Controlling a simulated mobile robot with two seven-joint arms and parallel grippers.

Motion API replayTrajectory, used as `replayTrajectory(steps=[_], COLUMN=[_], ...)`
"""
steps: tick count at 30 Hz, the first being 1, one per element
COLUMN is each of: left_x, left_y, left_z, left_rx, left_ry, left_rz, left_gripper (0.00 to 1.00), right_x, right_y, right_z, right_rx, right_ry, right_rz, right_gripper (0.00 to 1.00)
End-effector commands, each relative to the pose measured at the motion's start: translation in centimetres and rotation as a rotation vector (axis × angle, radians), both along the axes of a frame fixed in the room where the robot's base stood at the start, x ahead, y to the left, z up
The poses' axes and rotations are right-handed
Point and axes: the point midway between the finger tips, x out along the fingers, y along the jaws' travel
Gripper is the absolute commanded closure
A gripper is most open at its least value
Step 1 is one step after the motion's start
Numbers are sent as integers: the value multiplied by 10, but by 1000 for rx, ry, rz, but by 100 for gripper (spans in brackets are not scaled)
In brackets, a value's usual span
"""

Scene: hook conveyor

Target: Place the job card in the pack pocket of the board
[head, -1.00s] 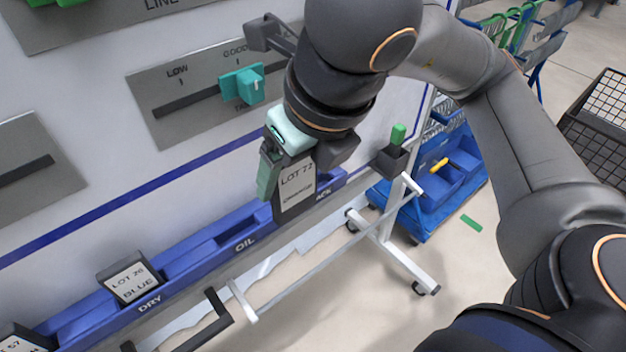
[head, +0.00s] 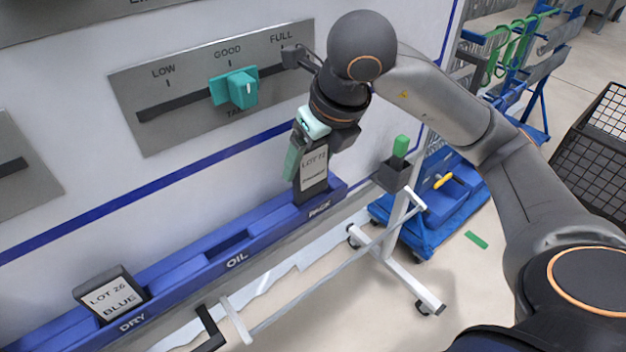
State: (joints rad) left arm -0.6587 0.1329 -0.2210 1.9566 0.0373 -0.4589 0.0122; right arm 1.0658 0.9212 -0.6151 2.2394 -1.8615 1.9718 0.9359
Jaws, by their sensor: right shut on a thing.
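The job card (head: 313,172) is a dark holder with a white label reading LOT 72. It stands upright at the PACK pocket (head: 333,197) at the right end of the blue rail on the board (head: 90,190). Its lower edge meets the pocket; how deep it sits I cannot tell. My right gripper (head: 312,147) is shut on the card's upper part, from above. The OIL pocket (head: 222,246) is empty. Another card, LOT 26 BLUE (head: 112,297), stands in the DRY pocket (head: 150,312). My left gripper is not in view.
A teal slider (head: 236,90) sits on the gauge plate above the rail. A dark cup with a green marker (head: 400,146) is fixed right of the rail. A white wheeled stand (head: 395,262) and a blue cart (head: 440,205) stand on the floor to the right.

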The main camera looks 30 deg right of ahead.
Motion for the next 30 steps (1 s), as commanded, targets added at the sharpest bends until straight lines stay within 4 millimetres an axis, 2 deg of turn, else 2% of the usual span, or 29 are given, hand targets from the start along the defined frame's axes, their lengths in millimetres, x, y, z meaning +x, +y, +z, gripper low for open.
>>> replayTrajectory(steps=[1,9,15,23,28,29,30], left_x=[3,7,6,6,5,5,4], left_y=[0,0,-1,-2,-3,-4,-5], left_z=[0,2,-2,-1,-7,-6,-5], left_rx=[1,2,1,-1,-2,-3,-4], left_ry=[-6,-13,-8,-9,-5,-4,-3], left_rz=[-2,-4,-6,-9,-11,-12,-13], left_gripper=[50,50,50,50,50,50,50], right_x=[3,16,16,16,16,16,16], right_y=[-5,-16,-15,-15,-15,-15,-15], right_z=[-8,-28,-54,-55,-61,-59,-59], right_rx=[-1,-1,0,0,0,0,0], right_ry=[4,2,-1,-3,-3,-3,-3], right_rz=[-4,-4,1,1,1,1,1], right_gripper=[76,76,76,76,76,19,14])
